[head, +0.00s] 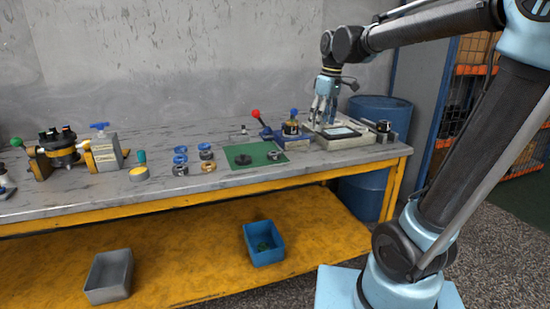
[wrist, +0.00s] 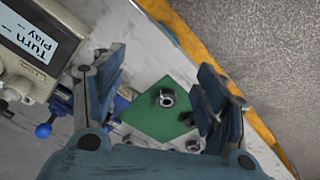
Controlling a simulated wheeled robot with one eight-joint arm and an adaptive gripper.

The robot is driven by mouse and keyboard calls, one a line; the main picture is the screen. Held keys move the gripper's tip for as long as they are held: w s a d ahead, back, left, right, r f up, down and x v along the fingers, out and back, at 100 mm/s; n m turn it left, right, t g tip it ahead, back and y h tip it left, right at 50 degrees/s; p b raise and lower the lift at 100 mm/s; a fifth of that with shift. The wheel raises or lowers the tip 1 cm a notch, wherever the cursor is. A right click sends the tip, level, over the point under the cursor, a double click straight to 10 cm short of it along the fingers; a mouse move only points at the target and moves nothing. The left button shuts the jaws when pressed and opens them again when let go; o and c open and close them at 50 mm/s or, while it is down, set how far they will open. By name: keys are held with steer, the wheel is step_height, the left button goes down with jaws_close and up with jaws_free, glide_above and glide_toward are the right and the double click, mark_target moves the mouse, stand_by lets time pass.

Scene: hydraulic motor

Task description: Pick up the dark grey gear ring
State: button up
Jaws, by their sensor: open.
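The dark grey gear ring (head: 243,159) lies flat on the left part of a green mat (head: 262,148) on the workbench. A lighter metallic ring-shaped part (head: 275,155) lies to its right on the same mat. My gripper (head: 322,117) is raised above the bench, right of the mat and apart from the ring. In the wrist view my gripper (wrist: 163,95) is open and empty, with the green mat (wrist: 140,122) below between its fingers. A metallic part with a hub (wrist: 166,98) shows on the mat. The right finger covers part of the mat, and I cannot surely make out the dark ring there.
A pale box with a display (head: 340,133) stands right of the mat. A red-knobbed lever device (head: 268,132) is behind it. Several blue, silver and brass rings (head: 205,156) lie left of the mat. A yellow machine (head: 62,152) stands at far left. Bins (head: 108,276) sit below.

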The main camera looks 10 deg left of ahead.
steer(key=w+a+r+n, duration=0.1)
steer(key=w+a+n, duration=0.1)
steer(key=a, duration=0.5)
steer(key=w+a+r+n, duration=0.2)
steer(key=a+n, duration=0.1)
steer(key=a, duration=0.5)
glide_above(277, 152)
steer(key=shift+g, duration=0.4)
step_height(277, 152, down, 12)
steer(key=shift+s, duration=0.1)
steer(key=shift+s+a+f, duration=0.1)
steer(key=shift+a+f, duration=0.05)
steer(key=shift+f, duration=0.7)
steer(key=shift+s+a+f, duration=0.1)
steer(key=shift+f, duration=0.8)
steer(key=shift+s+a+f, duration=0.1)
steer(key=shift+a+f, duration=0.05)
steer(key=shift+f, duration=0.7)
steer(key=c, duration=1.4)
